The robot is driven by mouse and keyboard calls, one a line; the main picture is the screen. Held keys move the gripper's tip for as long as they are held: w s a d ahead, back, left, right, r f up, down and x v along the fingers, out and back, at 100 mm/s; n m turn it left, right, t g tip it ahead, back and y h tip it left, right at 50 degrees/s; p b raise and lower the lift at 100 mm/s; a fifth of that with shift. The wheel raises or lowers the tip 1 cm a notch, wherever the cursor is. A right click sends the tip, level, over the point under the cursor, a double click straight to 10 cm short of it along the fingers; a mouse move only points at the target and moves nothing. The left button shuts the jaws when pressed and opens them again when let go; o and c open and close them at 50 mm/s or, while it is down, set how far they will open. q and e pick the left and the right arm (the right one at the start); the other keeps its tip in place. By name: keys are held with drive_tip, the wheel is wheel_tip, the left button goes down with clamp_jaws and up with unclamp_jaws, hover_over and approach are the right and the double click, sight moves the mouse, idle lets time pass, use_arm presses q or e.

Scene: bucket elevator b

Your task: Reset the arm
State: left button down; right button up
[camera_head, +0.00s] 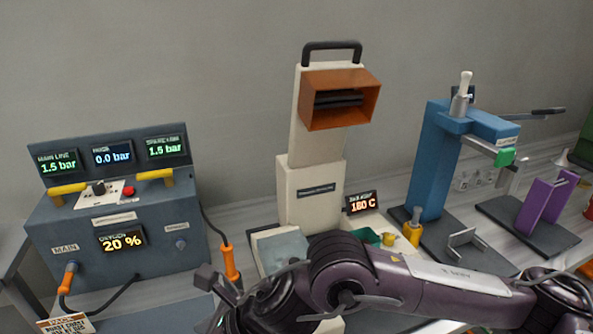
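One dark purple arm of mine (440,288) reaches across the bottom of the view from the right, in front of the cream bucket elevator. What looks like my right gripper (222,292) is at the arm's left end, low in the picture, between the grey-blue control box and the elevator. Its fingers are too dark and overlapped to tell open from shut. My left gripper is not in view. The bucket elevator (310,190) stands upright with an orange bucket (340,100) near its top and a black handle (332,48) above. The arm hides part of its base.
The control box (120,235) stands left, with gauges, yellow handles and an orange-gripped cable (231,265). A small 180 C display (361,203) and yellow bottle (412,228) stand right of the elevator. A blue press (435,165) and purple bracket (545,200) stand farther right.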

wheel_tip(320, 180, up, 8)
drive_tip(key=w+a+m+t+y, duration=0.2)
drive_tip(key=m+t+y, duration=0.25)
drive_tip(key=m, duration=0.95)
drive_tip(key=w+d+f+m+t+h, duration=0.3)
drive_tip(key=w+d+m, duration=0.1)
drive_tip(key=d+m, duration=0.4)
drive_tip(key=w+d+f+m+t+h, duration=0.35)
drive_tip(key=d+m, duration=0.25)
drive_tip(key=m, duration=0.4)
drive_tip(key=s+d+f+m+g+h, duration=0.4)
drive_tip(key=s+d+f+m, duration=0.4)
drive_tip(key=d, duration=0.3)
drive_tip(key=s+d+f+m+g+h, duration=0.35)
drive_tip(key=s+d+f+m, duration=0.35)
drive_tip(key=d+m, duration=0.4)
wheel_tip(320, 180, down, 30)
drive_tip(key=n+g, duration=0.1)
drive_tip(key=g, duration=0.1)
drive_tip(key=s+d+f, duration=0.2)
drive_tip(key=s+f, duration=0.8)
drive_tip(key=s+d+f+g, duration=0.1)
drive_tip(key=s+d+f, duration=0.1)
drive_tip(key=s+f, duration=0.7)
drive_tip(key=shift+s+f+n, duration=0.3)
drive_tip(key=shift+s+f, duration=0.05)
drive_tip(key=shift+s, duration=0.25)
